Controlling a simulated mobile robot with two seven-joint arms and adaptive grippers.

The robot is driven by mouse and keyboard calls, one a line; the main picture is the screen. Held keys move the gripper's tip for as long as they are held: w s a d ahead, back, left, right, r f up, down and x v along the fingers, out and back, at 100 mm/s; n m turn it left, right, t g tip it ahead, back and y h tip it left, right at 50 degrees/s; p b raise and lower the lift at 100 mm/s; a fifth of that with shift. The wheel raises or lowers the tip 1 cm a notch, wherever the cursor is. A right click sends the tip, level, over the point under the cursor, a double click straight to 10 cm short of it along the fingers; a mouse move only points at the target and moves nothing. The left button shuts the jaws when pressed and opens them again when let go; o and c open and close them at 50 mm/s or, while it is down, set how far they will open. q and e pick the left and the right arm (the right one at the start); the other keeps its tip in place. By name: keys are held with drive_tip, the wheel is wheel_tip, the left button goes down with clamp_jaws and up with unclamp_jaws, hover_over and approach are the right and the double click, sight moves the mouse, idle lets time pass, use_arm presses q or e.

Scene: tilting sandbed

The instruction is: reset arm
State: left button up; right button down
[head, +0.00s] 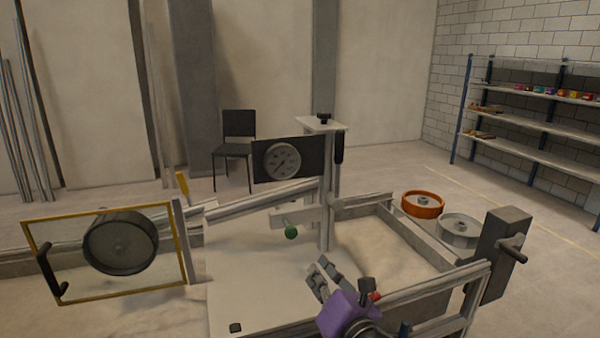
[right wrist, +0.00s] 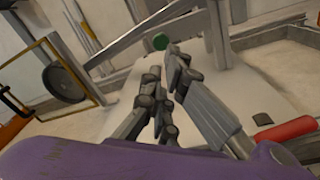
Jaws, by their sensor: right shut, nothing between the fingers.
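My right gripper (head: 322,277) is in the lower middle of the head view, above the white board of the sandbed rig. Its dark fingers are shut with nothing between them. In the right wrist view my right gripper (right wrist: 166,75) points toward a green knob (right wrist: 160,41), with the fingertips close together. The green knob (head: 291,232) sits on the rig, beyond the gripper in the head view and apart from it. My left gripper is not in view.
A yellow-framed clear panel (head: 70,226) with a dark disc stands at the left. A gauge (head: 283,161) is at the back. A dark handle block (head: 500,255) and metal rails flank the sand tray.

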drive_tip(key=s+d+f+m+g+h, duration=0.1)
drive_tip(key=s+d+f+m, duration=0.1)
drive_tip(key=s+f+m, duration=0.4)
drive_tip(key=s+d+f+m+g+h, duration=0.1)
drive_tip(key=s+d+f+m, duration=0.1)
drive_tip(key=f+m, duration=0.6)
drive_tip(key=s+d+f+m+g+h, duration=0.1)
drive_tip(key=s+d+f+m, duration=0.25)
drive_tip(key=f+m, duration=0.4)
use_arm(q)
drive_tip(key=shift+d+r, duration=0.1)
use_arm(e)
drive_tip(key=s+d+f+m+g+h, duration=0.1)
drive_tip(key=s+f+m, duration=0.3)
drive_tip(key=s, duration=0.4)
drive_tip(key=s+d+f+m+g+h, duration=0.1)
drive_tip(key=s+d+f+m+g, duration=0.1)
drive_tip(key=s+f, duration=0.4)
drive_tip(key=s+d+f+m+g+h, duration=0.1)
drive_tip(key=s+d+f+m, duration=0.3)
drive_tip(key=s, duration=0.8)
drive_tip(key=shift+s+d+f+m+g, duration=0.2)
drive_tip(key=shift+d+f+m+g, duration=0.25)
drive_tip(key=shift+m, duration=0.4)
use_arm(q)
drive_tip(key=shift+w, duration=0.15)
use_arm(e)
drive_tip(key=shift+a, duration=0.1)
